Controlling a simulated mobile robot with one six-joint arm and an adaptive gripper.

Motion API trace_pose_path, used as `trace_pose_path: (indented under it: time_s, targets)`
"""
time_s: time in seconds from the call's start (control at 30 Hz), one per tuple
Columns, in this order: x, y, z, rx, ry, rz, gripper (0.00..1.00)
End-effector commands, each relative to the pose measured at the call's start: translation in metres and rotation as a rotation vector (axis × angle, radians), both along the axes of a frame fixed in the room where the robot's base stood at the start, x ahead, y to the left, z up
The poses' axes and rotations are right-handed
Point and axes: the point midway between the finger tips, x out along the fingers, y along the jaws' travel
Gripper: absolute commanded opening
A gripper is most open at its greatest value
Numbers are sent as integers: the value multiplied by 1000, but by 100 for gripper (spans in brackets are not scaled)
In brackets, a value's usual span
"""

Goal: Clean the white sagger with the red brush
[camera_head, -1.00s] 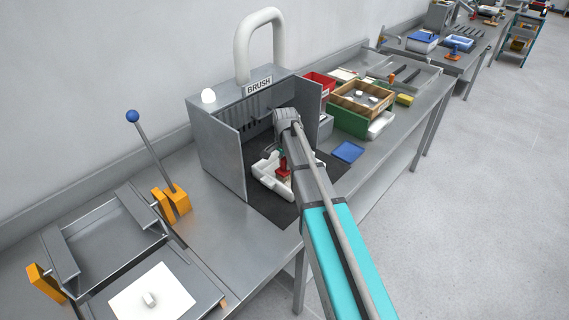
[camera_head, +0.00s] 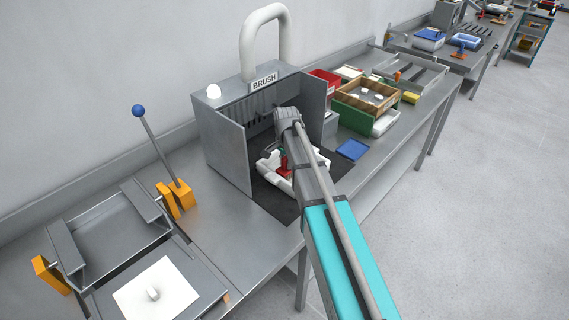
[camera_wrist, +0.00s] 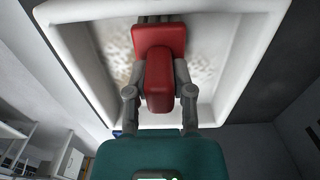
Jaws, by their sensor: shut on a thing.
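The white sagger (camera_head: 266,169) sits on the dark mat inside the grey booth labelled BRUSH. It also shows in the wrist view (camera_wrist: 250,28), with brownish specks on its inner floor. My gripper (camera_wrist: 158,85) is shut on the red brush (camera_wrist: 158,40), which reaches into the sagger. The brush shows as a small red patch in the head view (camera_head: 284,166). Its bristle end is hidden behind its red body in the wrist view, so contact with the floor cannot be told. My arm covers the right part of the sagger in the head view.
The booth's side walls (camera_head: 226,148) stand close around the sagger. A blue pad (camera_head: 352,149), a green-sided wooden box (camera_head: 366,95) and a red bin (camera_head: 324,82) stand to the right. A blue-knobbed lever (camera_head: 158,145) stands to the left.

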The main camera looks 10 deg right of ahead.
Motion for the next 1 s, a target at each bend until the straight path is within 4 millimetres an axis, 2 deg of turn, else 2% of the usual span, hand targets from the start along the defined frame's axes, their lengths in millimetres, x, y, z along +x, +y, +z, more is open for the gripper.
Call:
trace_pose_path:
  time_s: [0.4,0.77,1.0]
  targets:
    - [13,-18,2,-2,-2,-1,0]
    - [13,-17,2,-2,-2,-1,0]
    - [6,-9,0,-2,-2,-1,0]
